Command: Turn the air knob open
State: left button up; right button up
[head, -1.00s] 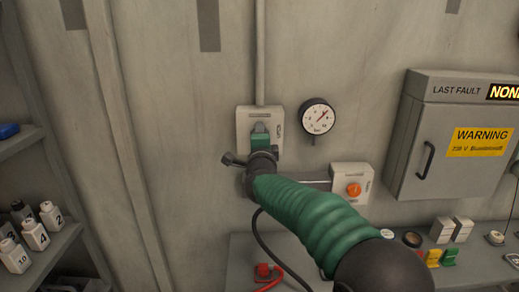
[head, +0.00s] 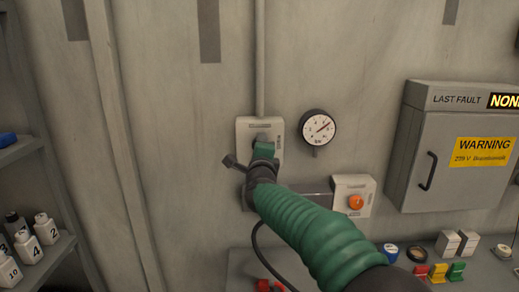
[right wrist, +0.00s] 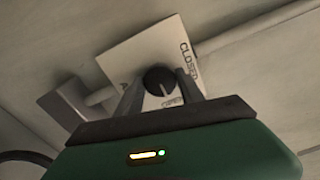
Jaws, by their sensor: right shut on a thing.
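The air knob (right wrist: 155,75) is a round black knob with a white pointer line, on a pale wall plate (right wrist: 147,48). The plate is lettered CLOSED, with a smaller label below the knob that looks like OPEN. The pointer line leans toward that lower label. My right gripper (right wrist: 160,86) is shut on the knob, one finger on each side. In the head view the plate (head: 243,128) sits on the wall below a vertical pipe, and my green gripper covers most of the knob. My left gripper is not in view.
A round pressure gauge (head: 319,128) is right of the plate. A box with an orange knob (head: 355,202) sits lower right. A grey cabinet (head: 458,150) is on the right wall. A bench (head: 240,270) with small items stands below; a shelf with bottles (head: 46,229) is left.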

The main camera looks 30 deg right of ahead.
jog(key=o, duration=1.1)
jog(key=shift+f, duration=0.3)
jog(key=shift+o, duration=1.4)
jog(key=shift+d+r, duration=0.1)
jog(key=b+v, duration=0.1)
jog(key=v, duration=1.5)
jog(key=shift+s, duration=0.35)
